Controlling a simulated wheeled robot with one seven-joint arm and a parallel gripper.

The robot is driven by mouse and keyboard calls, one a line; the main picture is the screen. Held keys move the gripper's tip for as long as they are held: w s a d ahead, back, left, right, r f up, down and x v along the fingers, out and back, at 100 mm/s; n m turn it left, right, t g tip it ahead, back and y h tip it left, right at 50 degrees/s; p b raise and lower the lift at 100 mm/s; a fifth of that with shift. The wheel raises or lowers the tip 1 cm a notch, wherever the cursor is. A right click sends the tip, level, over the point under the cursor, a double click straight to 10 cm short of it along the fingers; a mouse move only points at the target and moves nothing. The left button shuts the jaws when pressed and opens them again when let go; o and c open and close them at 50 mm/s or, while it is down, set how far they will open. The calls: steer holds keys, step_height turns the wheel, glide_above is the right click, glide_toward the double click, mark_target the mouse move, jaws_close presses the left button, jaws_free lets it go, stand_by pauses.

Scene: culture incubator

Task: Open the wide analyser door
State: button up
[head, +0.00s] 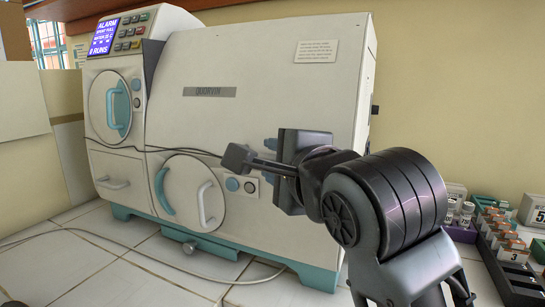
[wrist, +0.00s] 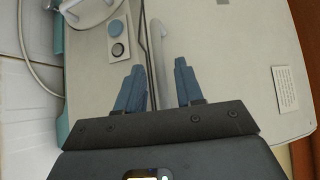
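The wide analyser door (head: 250,95) is the broad cream front panel with a dark nameplate, and it looks closed in the head view. The same panel (wrist: 225,50) fills much of the wrist view. A pale grey bar handle (wrist: 158,50) stands out from it and runs between my fingertips. My gripper (head: 268,161) is in front of the door's lower right part and hides the handle in the head view. In the wrist view my gripper (wrist: 159,82) is open, with one blue finger on each side of the bar and gaps showing.
A small round door (head: 109,105) with a teal handle and an alarm screen (head: 103,36) are on the left. A lower round hatch (head: 188,195) sits beside two buttons (head: 232,184). A dark cable (head: 185,152) crosses the front.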

steer(key=shift+x, duration=1.35)
steer(key=shift+c, duration=0.4)
jaws_close()
